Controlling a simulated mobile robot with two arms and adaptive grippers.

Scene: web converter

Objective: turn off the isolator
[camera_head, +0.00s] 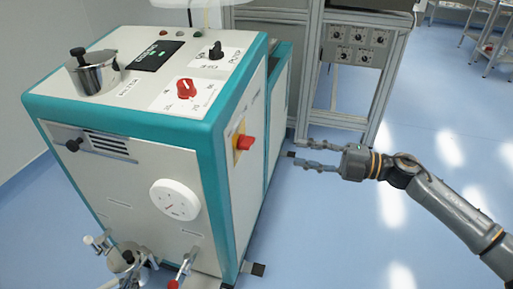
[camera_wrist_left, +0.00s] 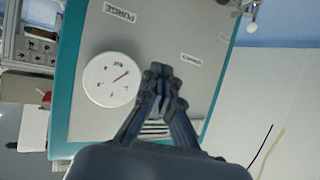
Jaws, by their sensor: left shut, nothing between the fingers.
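The isolator is a red rotary handle on a yellow plate (camera_head: 243,143), on the right side face of the white and teal machine (camera_head: 120,190). Its exact angle is hard to read. My right gripper (camera_head: 302,155) is to the right of the isolator, apart from it, with its fingers spread and nothing between them. My left gripper (camera_wrist_left: 160,75) shows only in the left wrist view, its fingers together and empty. Behind its fingers is the machine's front panel with the round white dial (camera_wrist_left: 111,79). The left gripper is not seen in the head view.
The machine's top carries a red knob (camera_head: 186,88), a black knob (camera_head: 216,50) and a metal pot (camera_head: 94,73). Pipe fittings (camera_head: 128,258) stick out at the lower front. A metal frame (camera_head: 345,95) stands behind. The blue floor on the right is open.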

